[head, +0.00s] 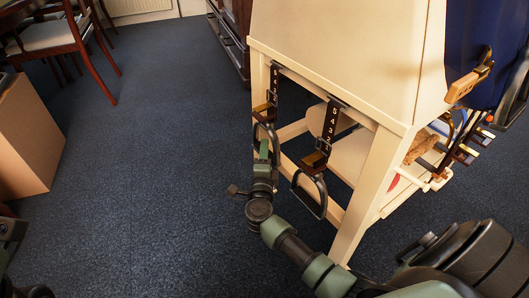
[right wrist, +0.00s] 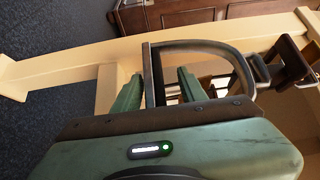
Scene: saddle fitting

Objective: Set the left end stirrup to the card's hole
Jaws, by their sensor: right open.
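The left end stirrup (head: 271,128) is a dark metal loop. It hangs below a brownish block on a black strap (head: 276,82) with white numbers, at the stand's left leg. My right gripper (head: 264,156) is at this loop, partly over it. In the right wrist view its two green fingers (right wrist: 160,90) are apart, with one dark side bar of the stirrup (right wrist: 152,75) between them. A second stirrup (head: 311,192) hangs to the right on a similar numbered strap (head: 331,120). I cannot make out the card or the strap holes. My left gripper's fingers are not seen.
The cream wooden stand (head: 385,165) has legs and rails close to my right arm. More straps and fittings (head: 465,150) hang at its right end. A cardboard box (head: 25,140) and a chair (head: 55,35) stand left. The blue carpet (head: 165,150) between is clear.

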